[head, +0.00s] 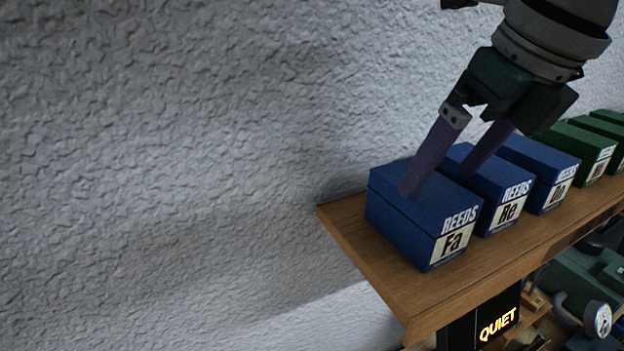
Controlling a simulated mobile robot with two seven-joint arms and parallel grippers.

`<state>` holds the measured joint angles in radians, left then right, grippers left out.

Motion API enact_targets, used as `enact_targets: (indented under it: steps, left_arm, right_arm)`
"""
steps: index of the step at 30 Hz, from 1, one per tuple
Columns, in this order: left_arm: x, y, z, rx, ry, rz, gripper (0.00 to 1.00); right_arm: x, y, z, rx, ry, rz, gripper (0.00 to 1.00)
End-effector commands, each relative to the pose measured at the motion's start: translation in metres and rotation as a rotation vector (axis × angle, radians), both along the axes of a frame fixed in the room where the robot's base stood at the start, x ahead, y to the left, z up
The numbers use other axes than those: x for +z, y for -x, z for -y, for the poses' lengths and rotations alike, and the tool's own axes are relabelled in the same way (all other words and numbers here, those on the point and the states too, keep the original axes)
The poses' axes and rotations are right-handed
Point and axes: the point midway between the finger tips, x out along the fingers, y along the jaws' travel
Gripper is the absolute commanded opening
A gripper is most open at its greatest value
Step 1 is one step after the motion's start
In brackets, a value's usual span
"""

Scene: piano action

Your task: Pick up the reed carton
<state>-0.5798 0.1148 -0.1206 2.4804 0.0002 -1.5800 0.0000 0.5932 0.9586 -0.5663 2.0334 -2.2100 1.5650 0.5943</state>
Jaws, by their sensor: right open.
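Reed cartons stand in a row on a wooden shelf. The nearest is a blue carton labelled "REEDS Fa" (418,224), at the shelf's left end. Beside it stand a blue "Re" carton (497,190) and another blue carton (545,171) whose label is hard to read. My right gripper (438,184) comes down from the upper right, open and empty. One finger overlaps the top of the "Fa" carton; the other ends near the "Re" carton's top. Whether either finger touches a carton I cannot tell. My left gripper is out of view.
Several green cartons (578,148) continue the row to the right. The wooden shelf (395,293) has a bare strip in front and at its left end. A rough white wall (180,150) rises behind. Below are a lit "QUIET" sign (499,324) and a round gauge (598,319).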

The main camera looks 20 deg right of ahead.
Motion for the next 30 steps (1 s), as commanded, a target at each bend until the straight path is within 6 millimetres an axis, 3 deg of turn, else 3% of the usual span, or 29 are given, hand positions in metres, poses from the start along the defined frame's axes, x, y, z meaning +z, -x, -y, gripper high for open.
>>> enact_targets:
  steps: [13,23,30]
  left_arm:
    - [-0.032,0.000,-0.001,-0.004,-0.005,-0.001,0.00]
    - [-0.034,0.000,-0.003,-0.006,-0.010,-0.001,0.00]
    - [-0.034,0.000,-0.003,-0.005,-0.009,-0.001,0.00]
  right_arm:
    - [-0.058,-0.020,-0.007,0.003,-0.004,0.000,1.00]
    - [-0.063,-0.024,-0.007,0.005,-0.004,0.001,1.00]
    - [-0.063,-0.023,-0.007,0.005,-0.004,0.001,0.74]
